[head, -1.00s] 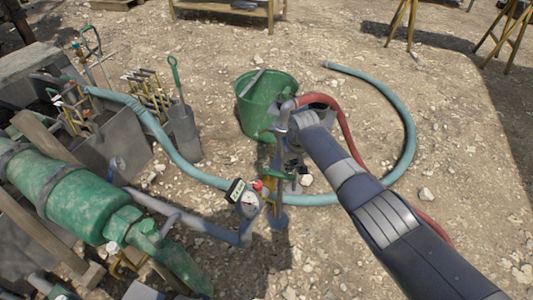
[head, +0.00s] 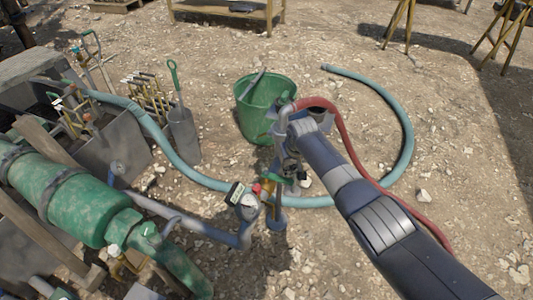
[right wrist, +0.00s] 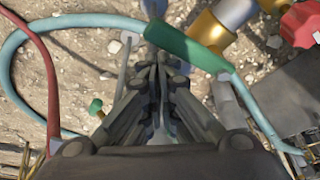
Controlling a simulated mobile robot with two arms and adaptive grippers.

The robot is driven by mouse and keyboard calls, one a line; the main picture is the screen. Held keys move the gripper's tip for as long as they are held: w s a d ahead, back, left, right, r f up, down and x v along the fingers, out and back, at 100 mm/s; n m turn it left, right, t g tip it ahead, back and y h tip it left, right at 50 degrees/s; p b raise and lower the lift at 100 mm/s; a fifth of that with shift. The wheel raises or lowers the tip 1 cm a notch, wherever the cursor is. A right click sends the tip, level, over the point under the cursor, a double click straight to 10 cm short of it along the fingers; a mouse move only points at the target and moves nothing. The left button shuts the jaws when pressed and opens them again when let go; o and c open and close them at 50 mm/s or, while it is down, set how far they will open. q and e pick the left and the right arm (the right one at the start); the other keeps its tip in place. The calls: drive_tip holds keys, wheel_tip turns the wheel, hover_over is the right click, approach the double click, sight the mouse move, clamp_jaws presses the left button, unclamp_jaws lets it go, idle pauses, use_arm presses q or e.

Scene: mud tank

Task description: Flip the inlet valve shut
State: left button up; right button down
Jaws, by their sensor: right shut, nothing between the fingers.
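The inlet valve shows in the head view as a green lever handle (head: 277,178) on a slim upright standpipe, beside a red knob (head: 257,188) and a dial gauge (head: 248,206). In the right wrist view the green lever (right wrist: 187,46) runs slantwise just beyond my fingers, with a brass body (right wrist: 228,22) and the red knob (right wrist: 301,24) to its right. My right gripper (right wrist: 158,62) is shut and empty, its tips at the lever's left end; I cannot tell whether they touch it. In the head view my right gripper (head: 289,165) hangs over the standpipe, partly hiding it. My left gripper is out of view.
A green bucket (head: 267,110) stands behind the standpipe. A teal hose (head: 408,135) and a red hose (head: 345,140) loop around on the right. A large green cylinder (head: 75,205) and grey pipework (head: 190,222) fill the left.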

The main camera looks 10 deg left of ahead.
drive_tip(key=shift+s+d+f, duration=0.1)
drive_tip(key=shift+s+f, duration=0.05)
drive_tip(key=shift+s, duration=0.1)
drive_tip(key=v, duration=1.2)
drive_tip(key=shift+w, duration=0.25)
